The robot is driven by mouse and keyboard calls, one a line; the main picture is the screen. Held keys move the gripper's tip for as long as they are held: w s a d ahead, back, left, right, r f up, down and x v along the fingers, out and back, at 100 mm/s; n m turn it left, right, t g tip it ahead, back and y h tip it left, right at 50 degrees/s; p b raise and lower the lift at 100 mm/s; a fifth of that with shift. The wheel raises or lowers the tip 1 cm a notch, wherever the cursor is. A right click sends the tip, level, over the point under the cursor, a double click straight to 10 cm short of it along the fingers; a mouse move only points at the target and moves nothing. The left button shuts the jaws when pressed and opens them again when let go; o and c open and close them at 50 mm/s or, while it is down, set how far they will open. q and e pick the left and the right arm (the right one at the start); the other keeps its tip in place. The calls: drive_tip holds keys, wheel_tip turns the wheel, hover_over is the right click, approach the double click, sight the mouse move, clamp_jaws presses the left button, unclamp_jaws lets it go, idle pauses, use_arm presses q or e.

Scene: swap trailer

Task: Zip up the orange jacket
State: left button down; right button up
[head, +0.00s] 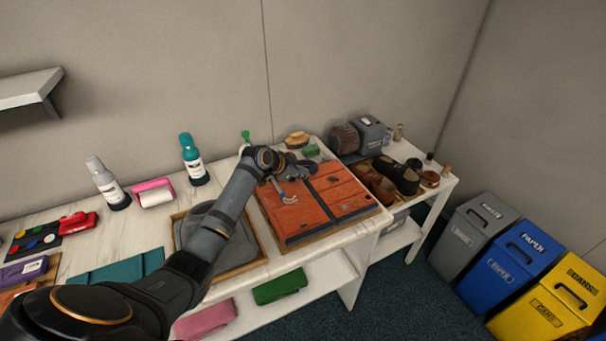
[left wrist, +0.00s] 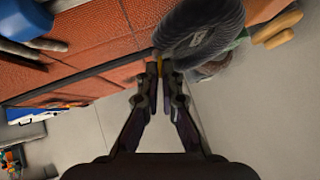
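The orange jacket (head: 335,192) lies flat on a wooden board on the white table, with a dark zipper line (head: 319,192) running down its middle. My left gripper (head: 310,171) is low over the far end of that line. In the left wrist view, the fingertips (left wrist: 160,72) are close together at the edge of the orange jacket (left wrist: 85,45), and a small yellow piece, seemingly the zipper pull (left wrist: 160,64), shows between them. The dark zipper line (left wrist: 95,72) leads up to them. My right gripper is in neither view.
Brown shoes (head: 378,184) and a grey box (head: 369,133) stand to the right. A grey round brush-like thing (left wrist: 205,22) is close beside the fingers in the left wrist view. Bins (head: 510,260) stand on the floor.

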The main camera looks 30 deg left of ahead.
use_arm(q)
drive_tip(key=c, duration=1.5)
unclamp_jaws()
drive_tip(key=shift+a+f, duration=0.2)
drive_tip(key=shift+c, duration=0.2)
drive_tip(key=v, duration=1.2)
drive_tip(key=shift+w+d+r, duration=0.1)
drive_tip(key=shift+r, duration=0.05)
